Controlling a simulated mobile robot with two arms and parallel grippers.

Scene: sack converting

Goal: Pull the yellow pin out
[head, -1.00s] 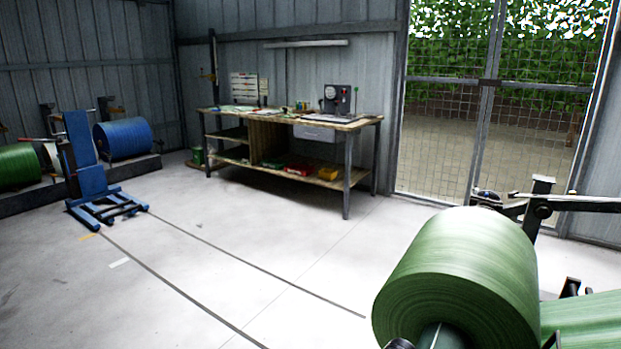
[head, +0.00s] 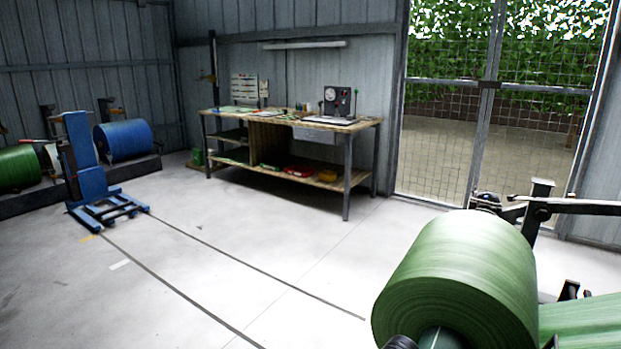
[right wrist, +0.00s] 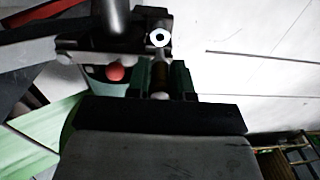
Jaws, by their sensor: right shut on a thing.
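Just past the fingertips is a white ring with a dark centre (right wrist: 159,37) on a dark metal bracket (right wrist: 100,45). I cannot tell whether the pin still sits in the bracket. In the head view, the large green roll (head: 455,280) fills the lower right, with dark metal stand parts (head: 540,205) behind it. My left gripper is in neither view.
A red knob (right wrist: 115,72) is close left of my right fingers. In the head view, a workbench (head: 345,125) stands at the back wall, with a blue lift trolley (head: 88,170) and a blue roll (head: 124,139) at left. The middle floor is open.

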